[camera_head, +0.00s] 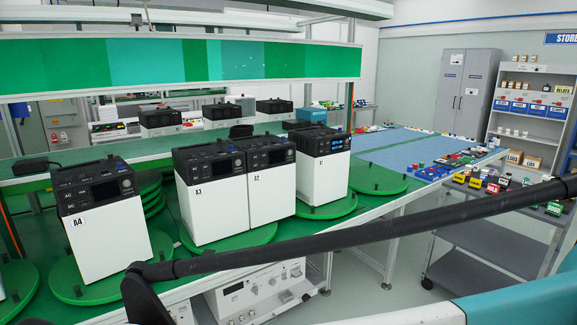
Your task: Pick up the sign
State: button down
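A blue sign (560,39) with white letters starting "STORE" is on the wall at the upper right, cut off by the picture's edge. Small labelled coloured pieces (493,187) stand on the cart at the right and may also be signs; I cannot tell which one the task means. My gripper does not show, so what it holds is hidden.
White-and-black power units, one marked A4 (104,235), stand on green turntables (236,239) along the green bench. A black bar (370,228) crosses the foreground. Shelves (531,112) and grey cabinets (466,92) stand at the back right. Grey floor (372,274) shows right of the bench.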

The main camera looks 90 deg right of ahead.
aim_at(492, 189)
jog(key=z, duration=4.35)
